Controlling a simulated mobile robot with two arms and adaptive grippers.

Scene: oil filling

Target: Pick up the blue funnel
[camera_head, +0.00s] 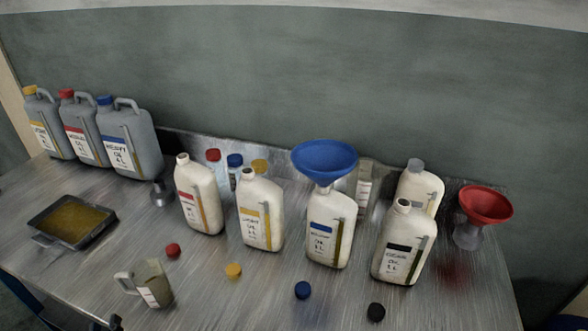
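The blue funnel (325,157) sits upright, wide mouth up, over the neck of a white bottle with a blue label (331,229) on the metal table. Its narrow stem meets the bottle's top. My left gripper (108,324) shows only as a small dark piece at the bottom edge, left of centre, far from the funnel. I cannot tell whether it is open or shut. My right gripper is not in view.
White bottles with red (200,196), yellow (262,213) and black (402,245) labels flank the funnel's bottle. A red funnel (487,204) stands at right. Loose caps, a measuring jug (152,284) and an oil tray (105,237) lie on the table (230,305). Grey canisters (130,138) stand back left.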

